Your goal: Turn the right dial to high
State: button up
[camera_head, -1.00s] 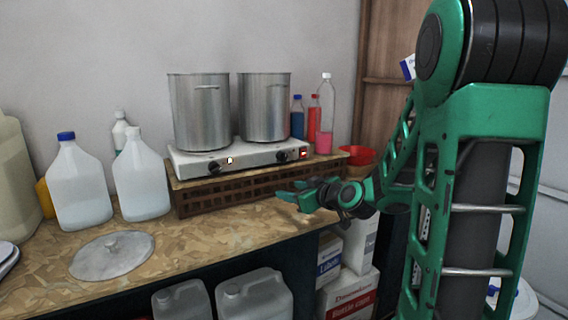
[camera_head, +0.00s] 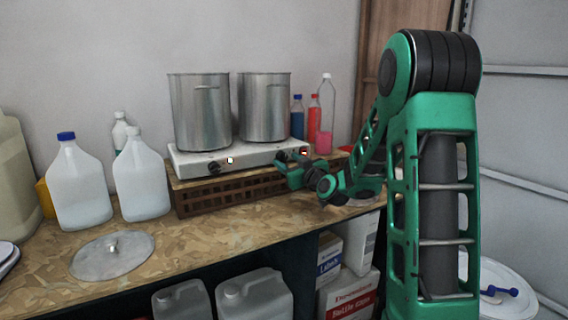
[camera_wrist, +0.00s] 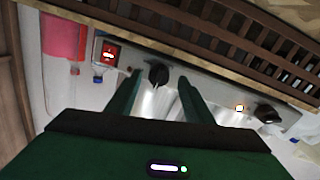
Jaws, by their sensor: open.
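The white two-burner hotplate (camera_head: 224,162) stands on a brown slatted crate, with a steel pot on each burner. Its right dial is a black knob and shows in the wrist view (camera_wrist: 158,74) between the tips of my gripper (camera_wrist: 156,78). The gripper is open, with one green finger on each side of the knob; I cannot tell whether they touch it. In the head view my gripper (camera_head: 281,163) is at the hotplate's right front and partly hides the right dial. The left dial (camera_head: 214,167) is a black knob beside a small lit lamp. A red lit switch (camera_wrist: 108,53) is near the right dial.
The slatted crate (camera_head: 215,193) sits under the hotplate on the workbench. Blue, red and clear bottles (camera_head: 325,108) stand behind my gripper at right. White jugs (camera_head: 78,190) and a round lid (camera_head: 112,257) are at left.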

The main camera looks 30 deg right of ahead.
jog(key=shift+w+d, duration=0.1)
jog(key=shift+w, duration=0.9)
jog(key=c, duration=1)
jog(key=shift+c, duration=0.2)
